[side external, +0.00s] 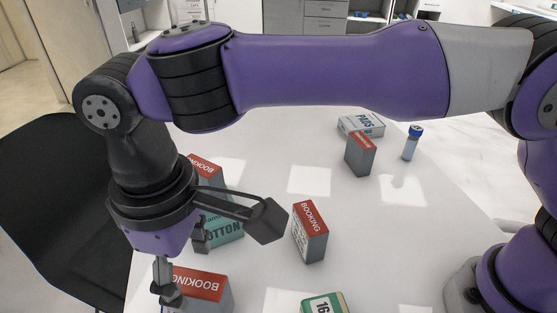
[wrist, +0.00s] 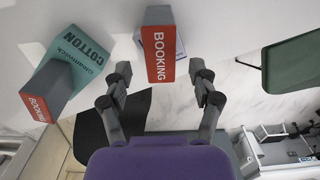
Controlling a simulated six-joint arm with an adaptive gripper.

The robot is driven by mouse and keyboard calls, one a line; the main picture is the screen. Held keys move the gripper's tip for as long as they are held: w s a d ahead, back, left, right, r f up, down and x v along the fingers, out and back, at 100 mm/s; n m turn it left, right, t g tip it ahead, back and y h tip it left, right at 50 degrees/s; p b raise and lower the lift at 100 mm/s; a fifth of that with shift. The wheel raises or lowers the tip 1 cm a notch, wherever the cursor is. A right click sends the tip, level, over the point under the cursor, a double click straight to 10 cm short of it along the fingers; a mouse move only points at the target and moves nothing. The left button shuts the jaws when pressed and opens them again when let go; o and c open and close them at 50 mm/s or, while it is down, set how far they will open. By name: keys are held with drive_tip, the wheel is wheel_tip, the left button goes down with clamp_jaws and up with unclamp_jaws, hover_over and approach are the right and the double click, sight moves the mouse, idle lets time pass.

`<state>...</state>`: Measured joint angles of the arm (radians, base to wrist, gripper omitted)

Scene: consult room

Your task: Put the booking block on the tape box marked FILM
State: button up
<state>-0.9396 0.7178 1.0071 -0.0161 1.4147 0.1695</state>
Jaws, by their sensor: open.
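A booking block (side external: 205,283), grey with a red BOOKING face, is at the bottom left in the side view, beside my gripper (side external: 184,268). In the wrist view the booking block (wrist: 158,55) is at the top centre. Its lower end lies between the open fingertips of my gripper (wrist: 160,85) in the picture; I cannot tell whether they touch it. A pale box with a blue edge (wrist: 181,46) shows partly from under this block; its label is hidden. No FILM marking is readable in either view.
Another booking block (side external: 206,165) is at the teal COTTON box (side external: 228,229). One booking block (side external: 310,232) stands mid-table, and a similar red-topped block (side external: 360,153) is by the PADS box (side external: 364,124). A blue-capped vial (side external: 411,143) and green box (side external: 337,301) are also there.

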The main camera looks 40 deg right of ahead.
wheel_tip(320, 180, up, 5)
drive_tip(key=shift+r, duration=0.2)
drive_tip(key=w+d+r+m+t+y, duration=0.1)
drive_tip(key=w+d+r+m, duration=0.15)
drive_tip(key=d, duration=0.65)
drive_tip(key=w+d+r+m+t, duration=0.1)
drive_tip(key=w+d+r+m, duration=0.15)
drive_tip(key=d, duration=0.55)
drive_tip(key=s+d+f+m+t, duration=0.1)
drive_tip(key=s+d+f+m, duration=0.1)
drive_tip(key=d, duration=0.6)
drive_tip(key=s+d+f+m+t+h, duration=0.1)
drive_tip(key=s+d+f+m+t, duration=0.1)
drive_tip(key=s+d+f, duration=0.2)
drive_tip(key=s+d, duration=0.3)
drive_tip(key=d, duration=0.2)
drive_tip(key=shift+s+t, duration=0.2)
drive_tip(key=shift+t, duration=0.1)
drive_tip(key=shift+o, duration=0.5)
